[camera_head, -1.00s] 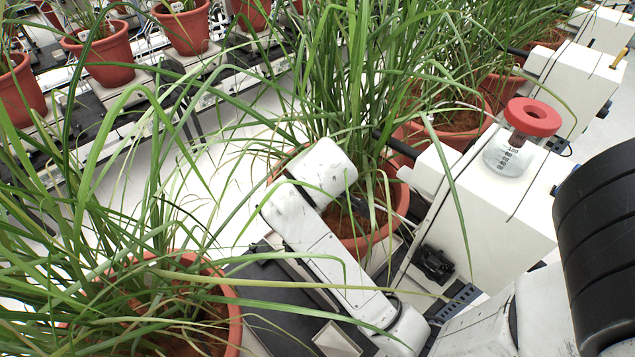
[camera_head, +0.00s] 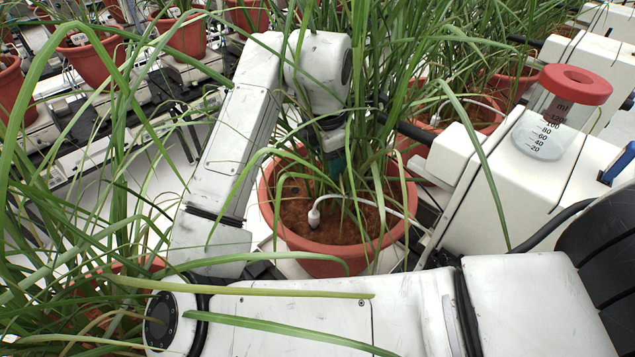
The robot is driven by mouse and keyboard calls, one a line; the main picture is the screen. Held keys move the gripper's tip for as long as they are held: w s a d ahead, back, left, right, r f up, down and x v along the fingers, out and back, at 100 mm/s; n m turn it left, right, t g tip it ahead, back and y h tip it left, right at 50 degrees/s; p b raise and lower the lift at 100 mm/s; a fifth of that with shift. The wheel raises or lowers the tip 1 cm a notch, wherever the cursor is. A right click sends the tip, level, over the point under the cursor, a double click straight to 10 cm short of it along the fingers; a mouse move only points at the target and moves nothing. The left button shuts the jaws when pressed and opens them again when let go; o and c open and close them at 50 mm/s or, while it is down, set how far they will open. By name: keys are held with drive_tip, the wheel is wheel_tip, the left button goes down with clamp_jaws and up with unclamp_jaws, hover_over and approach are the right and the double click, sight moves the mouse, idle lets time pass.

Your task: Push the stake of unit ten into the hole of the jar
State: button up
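The jar (camera_head: 540,140) is clear with printed marks and a red lid (camera_head: 575,84) with a round hole. It stands upright on a white box at the right. A white stake-like piece (camera_head: 314,217) with a pale tube stands in the soil of the terracotta pot (camera_head: 330,262) at the centre; I see no unit number. My gripper (camera_head: 337,170) points down into the leaves over this pot, behind and to the right of the white piece and apart from it in the picture. A teal part shows at its tip. Leaves hide the fingers, so whether they are open is unclear.
Long leaves cross much of the view and my arm. The white box (camera_head: 490,205) stands close to the pot's right side. More pots (camera_head: 186,36) and white boxes (camera_head: 587,58) line the back. A pot (camera_head: 130,268) is partly hidden at the lower left.

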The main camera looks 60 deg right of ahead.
sight(314, 213)
drive_tip(key=a+f+n+y, duration=0.1)
drive_tip(key=f, duration=0.3)
drive_tip(key=a+f+n+y, duration=0.1)
drive_tip(key=a+f, duration=0.1)
drive_tip(key=f, duration=0.3)
drive_tip(key=a+f+n+y+b, duration=0.1)
drive_tip(key=f+n, duration=0.1)
drive_tip(key=f, duration=0.2)
drive_tip(key=shift+w+a+f, duration=0.25)
drive_tip(key=shift+w+a, duration=0.15)
clamp_jaws()
drive_tip(key=shift+r, duration=0.15)
drive_tip(key=shift+r+p, duration=3.1)
drive_tip(key=shift+p, duration=0.65)
wheel_tip(314, 213, up, 7)
drive_tip(key=p, duration=0.5)
idle(0.8)
drive_tip(key=shift+w+f, duration=0.1)
drive_tip(key=shift+f, duration=0.05)
